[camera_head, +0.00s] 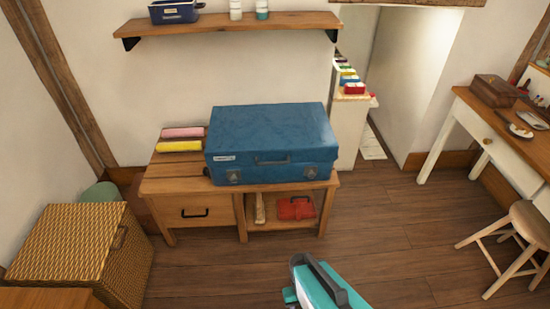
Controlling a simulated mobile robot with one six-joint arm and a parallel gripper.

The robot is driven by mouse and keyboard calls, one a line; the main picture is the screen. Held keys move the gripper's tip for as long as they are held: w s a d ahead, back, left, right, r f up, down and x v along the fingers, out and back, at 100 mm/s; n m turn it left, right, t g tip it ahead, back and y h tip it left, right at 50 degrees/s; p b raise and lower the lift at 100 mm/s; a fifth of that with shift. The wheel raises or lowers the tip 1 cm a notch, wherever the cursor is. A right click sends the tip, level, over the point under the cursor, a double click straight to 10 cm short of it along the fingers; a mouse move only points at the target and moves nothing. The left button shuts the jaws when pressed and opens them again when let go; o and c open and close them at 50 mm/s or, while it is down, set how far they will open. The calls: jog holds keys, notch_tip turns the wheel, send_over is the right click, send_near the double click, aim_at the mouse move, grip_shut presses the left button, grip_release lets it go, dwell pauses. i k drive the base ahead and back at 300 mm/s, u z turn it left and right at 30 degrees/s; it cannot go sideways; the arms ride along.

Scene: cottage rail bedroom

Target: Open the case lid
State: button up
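The blue case (270,138) lies flat on a low wooden cabinet (185,183), with its lid down. Its front side faces me and has a dark handle in the middle, a metal latch near each end and a small white label at the left. A teal and white part of my arm shows at the bottom edge, well in front of the cabinet and apart from the case. I cannot make out my gripper's fingers in this view.
Pink (183,132) and yellow (179,146) rolls lie left of the case. A wall shelf (235,24) hangs above and behind it. A wicker hamper (85,250) stands at left; a desk (510,128) and stool (528,222) at right. The floor before the cabinet is clear.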

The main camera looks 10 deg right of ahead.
aim_at(273, 134)
jog(key=u, duration=0.3)
jog(key=k, duration=0.95)
jog(key=u, duration=0.75)
jog(key=i, duration=1)
jog(key=u, duration=0.05)
